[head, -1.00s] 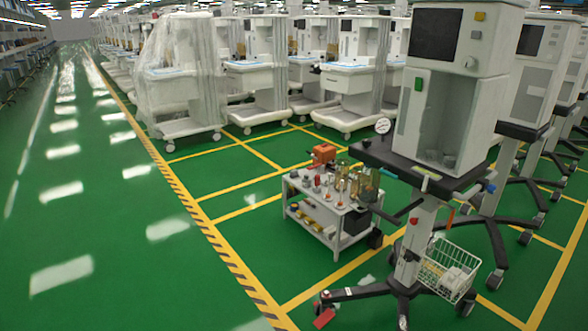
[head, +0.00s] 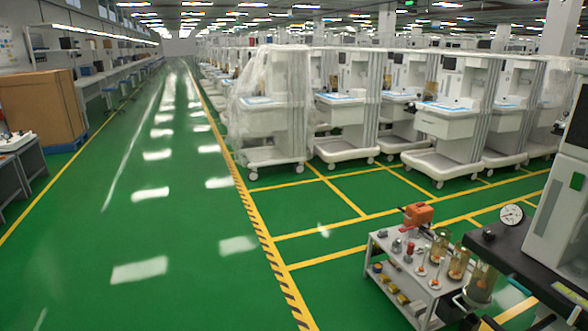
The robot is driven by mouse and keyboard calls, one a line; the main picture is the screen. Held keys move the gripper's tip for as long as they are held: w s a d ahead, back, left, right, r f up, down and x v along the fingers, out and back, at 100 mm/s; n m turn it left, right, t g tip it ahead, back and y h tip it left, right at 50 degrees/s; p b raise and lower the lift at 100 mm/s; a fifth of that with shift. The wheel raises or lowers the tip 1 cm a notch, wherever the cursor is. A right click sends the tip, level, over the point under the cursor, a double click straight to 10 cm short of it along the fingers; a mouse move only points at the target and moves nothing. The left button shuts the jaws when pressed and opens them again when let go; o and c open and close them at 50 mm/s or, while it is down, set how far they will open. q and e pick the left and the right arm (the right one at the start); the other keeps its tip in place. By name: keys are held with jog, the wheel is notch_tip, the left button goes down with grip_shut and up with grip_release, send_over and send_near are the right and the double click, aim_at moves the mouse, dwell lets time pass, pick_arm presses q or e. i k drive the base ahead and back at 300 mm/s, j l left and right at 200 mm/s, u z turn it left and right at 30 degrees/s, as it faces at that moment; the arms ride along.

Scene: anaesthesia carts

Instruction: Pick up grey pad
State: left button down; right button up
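I cannot make out a grey pad in the head view. Neither of my grippers shows in this view. A small white trolley (head: 409,304) at the lower right bears an orange box (head: 418,215), several amber-coloured glass jars (head: 458,263) and small metal parts. A dark-topped cart (head: 510,255) beside it carries a round gauge (head: 511,214) and a white machine (head: 562,225), cut off by the right edge.
Rows of white anaesthesia carts (head: 448,124) stand at the back right, one under clear plastic (head: 270,95). A large cardboard box (head: 45,105) and workbenches (head: 20,172) line the left. The green floor aisle (head: 150,230) is clear.

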aim_at(382, 233)
jog(key=i+j+u, duration=0.1)
jog(key=i+u, duration=0.25)
jog(key=i, duration=1.5)
